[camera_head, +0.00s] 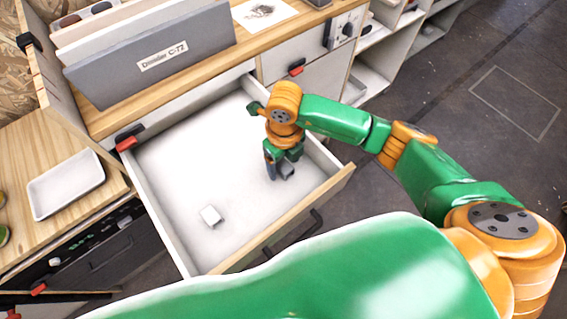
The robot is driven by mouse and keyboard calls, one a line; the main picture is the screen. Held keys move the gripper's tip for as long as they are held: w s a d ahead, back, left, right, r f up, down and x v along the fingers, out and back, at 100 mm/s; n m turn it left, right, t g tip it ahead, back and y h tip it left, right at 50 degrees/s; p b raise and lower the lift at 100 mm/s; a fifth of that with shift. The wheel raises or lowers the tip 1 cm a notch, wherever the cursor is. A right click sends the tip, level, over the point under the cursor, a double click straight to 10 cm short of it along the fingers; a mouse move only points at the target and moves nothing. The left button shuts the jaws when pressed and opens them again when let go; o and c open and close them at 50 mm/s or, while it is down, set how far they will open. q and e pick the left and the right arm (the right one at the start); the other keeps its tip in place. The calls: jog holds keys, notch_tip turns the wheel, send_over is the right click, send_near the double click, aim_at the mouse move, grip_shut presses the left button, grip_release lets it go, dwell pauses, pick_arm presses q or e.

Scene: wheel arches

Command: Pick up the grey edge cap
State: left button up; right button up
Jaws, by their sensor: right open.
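A small grey piece (288,170), which looks like the grey edge cap, lies in the open drawer (185,150) near its right end. My right gripper (278,169) points down into the drawer, right at the grey piece. Its jaws are open, and the fingers partly hide the piece. I cannot tell whether they touch it. My left gripper is not in view.
A small whitish block (210,215) lies apart in the drawer, towards the front. The drawer's wooden front (330,195) and side walls surround the gripper. A white tray (66,184) sits on the wooden surface at left. A grey labelled panel (150,60) stands behind.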

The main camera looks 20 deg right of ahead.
jog(key=shift+f, duration=0.65)
grip_shut()
notch_tip(320, 180, up, 3)
jog(key=shift+w+r+b, duration=0.1)
jog(key=shift+b, duration=0.45)
jog(key=s+a+r, duration=0.9)
jog(key=a+r, duration=0.1)
jog(key=shift+s+a, duration=0.25)
jog(key=shift+a, duration=0.05)
